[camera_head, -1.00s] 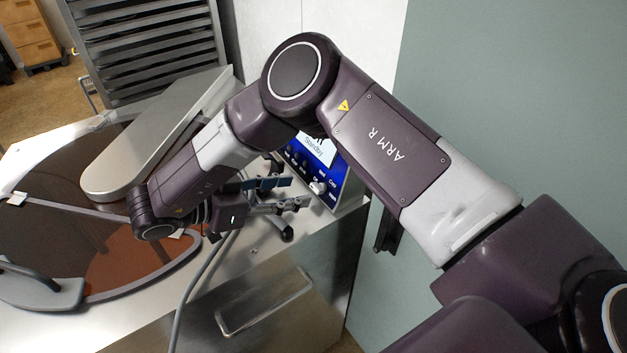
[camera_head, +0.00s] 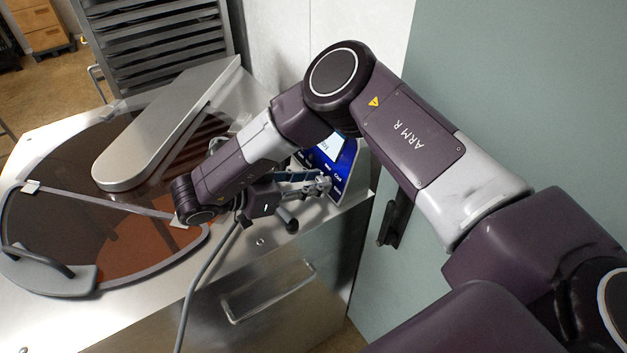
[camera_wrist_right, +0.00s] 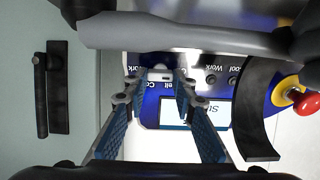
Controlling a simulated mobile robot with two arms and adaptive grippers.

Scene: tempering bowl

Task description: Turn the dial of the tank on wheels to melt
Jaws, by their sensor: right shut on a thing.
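The tank on wheels is a steel cabinet (camera_head: 275,292) with brown chocolate showing under its lid; its wheels are out of view. Its blue control panel (camera_head: 347,157) stands at the back right, with a screen that also shows in the right wrist view (camera_wrist_right: 213,113). My right gripper (camera_head: 325,184) is at the panel, shut on the dial, which the fingers mostly hide. In the right wrist view, the fingertips (camera_wrist_right: 157,86) are on either side of the pale dial (camera_wrist_right: 160,73). Labels around it include Work and Cool, upside down; the dial's setting cannot be read. My left gripper is out of view.
A red and yellow push button (camera_wrist_right: 304,102) sits at the right in the wrist view. A long steel cover (camera_head: 165,125) lies over the tank, and a grey hose (camera_head: 205,280) hangs across its front. A green-grey wall or door with a black handle (camera_head: 396,218) is close on the right.

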